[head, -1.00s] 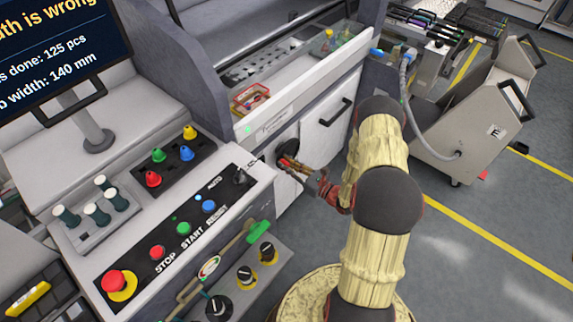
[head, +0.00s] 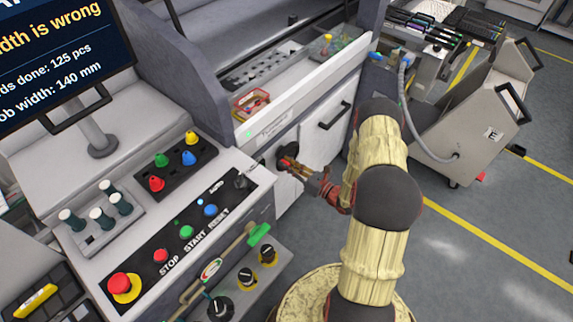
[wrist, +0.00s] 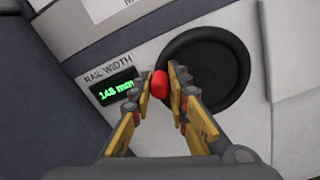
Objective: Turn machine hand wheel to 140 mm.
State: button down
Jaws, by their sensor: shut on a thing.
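The hand wheel (wrist: 222,66) is a dark round disc on the machine's pale front panel. In the head view the wheel (head: 287,154) is partly hidden by my gripper (head: 290,164). In the wrist view my gripper (wrist: 170,82) is shut on a red knob (wrist: 159,84) at the wheel's left side. Left of the knob is the rail width display (wrist: 116,91), with green digits that look like 148 mm. The monitor (head: 60,60) shows a job width of 140 mm and a line ending in "width is wrong".
A control panel (head: 150,225) with stop, start and reset buttons stands left of my arm. A drawer-like door with a black handle (head: 335,115) is right of the wheel. A feeder trolley (head: 480,130) stands at the right, with open grey floor before it.

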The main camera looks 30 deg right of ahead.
aim_at(291, 148)
jog(key=m+p, duration=0.1)
jog(key=d+r+m, duration=0.1)
jog(key=r+m+p, duration=0.1)
jog(key=shift+w+d+m+p, duration=0.25)
jog(key=shift+m+p, duration=0.05)
jog(key=shift+p, duration=0.05)
jog(key=m, duration=0.1)
jog(key=m+p, duration=0.1)
jog(key=d, duration=0.1)
jog(key=shift+w+d+r+m, duration=0.1)
jog(key=shift+w+r+m, duration=0.15)
jog(key=shift+r+m, duration=0.15)
jog(key=shift+w+d+r+m+p, duration=0.1)
jog(key=shift+d+m+p, duration=0.25)
jog(key=shift+m, duration=0.25)
jog(key=shift+w+d+m+p, duration=0.1)
jog(key=shift+d+m+p, duration=0.15)
jog(key=shift+m+p, duration=0.3)
jog(key=shift+w+d+m+p, duration=0.15)
jog(key=shift+d+m, duration=0.2)
jog(key=shift+m, duration=0.45)
jog(key=shift+w+d+m+p, duration=0.15)
jog(key=shift+d+m, duration=0.2)
jog(key=shift+m, duration=0.4)
jog(key=c, duration=1.7)
grip_release()
jog(key=v, duration=1.2)
